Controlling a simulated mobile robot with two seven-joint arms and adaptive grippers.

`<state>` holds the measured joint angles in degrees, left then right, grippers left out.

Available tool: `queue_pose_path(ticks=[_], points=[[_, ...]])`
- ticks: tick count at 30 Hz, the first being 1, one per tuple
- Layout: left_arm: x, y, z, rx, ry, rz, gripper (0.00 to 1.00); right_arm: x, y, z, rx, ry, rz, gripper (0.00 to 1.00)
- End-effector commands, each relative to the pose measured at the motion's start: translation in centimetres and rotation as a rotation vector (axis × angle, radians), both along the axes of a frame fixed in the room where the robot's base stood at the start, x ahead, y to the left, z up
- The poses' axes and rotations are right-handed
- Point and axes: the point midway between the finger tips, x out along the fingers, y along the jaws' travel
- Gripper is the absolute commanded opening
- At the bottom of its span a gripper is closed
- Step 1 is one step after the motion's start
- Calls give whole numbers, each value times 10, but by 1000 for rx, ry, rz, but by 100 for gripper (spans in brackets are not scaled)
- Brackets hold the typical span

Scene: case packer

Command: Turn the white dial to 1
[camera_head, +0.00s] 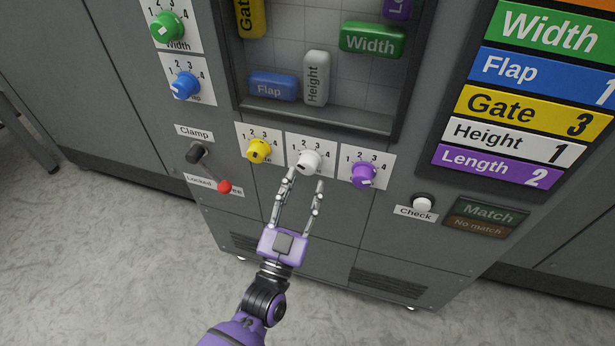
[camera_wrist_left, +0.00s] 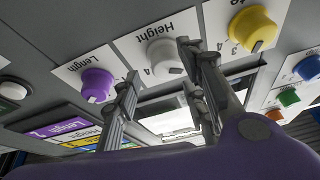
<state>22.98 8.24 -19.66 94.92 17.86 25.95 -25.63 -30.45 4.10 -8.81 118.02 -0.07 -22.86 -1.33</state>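The white dial (camera_head: 309,161) sits on the Height plate, the middle of three dials in the lower row of the grey cabinet. Its numbers run 1 to 4; I cannot tell for sure which one its pointer faces. It also shows in the left wrist view (camera_wrist_left: 163,57), with a dark mark on its edge. My left gripper (camera_head: 306,178) is open, its two fingers reaching up just below the dial, apart from each other. In the left wrist view the fingertips (camera_wrist_left: 160,62) stand either side of the dial; contact is unclear. My right gripper is not in view.
The yellow dial (camera_head: 258,151) and purple dial (camera_head: 363,175) flank the white one closely. The sign panel's Height row (camera_head: 512,141) reads 1.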

Motion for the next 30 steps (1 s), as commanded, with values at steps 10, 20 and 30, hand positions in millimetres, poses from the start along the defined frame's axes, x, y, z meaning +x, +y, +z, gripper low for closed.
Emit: queue_pose_path(ticks=[10, 20, 30], points=[[-63, 22, -26, 1, 3, -2, 39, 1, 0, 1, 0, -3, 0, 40], [-80, 28, -32, 0, 1, -2, 39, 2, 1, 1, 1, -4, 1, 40], [-80, 28, -32, 0, 1, -2, 39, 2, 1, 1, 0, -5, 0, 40]])
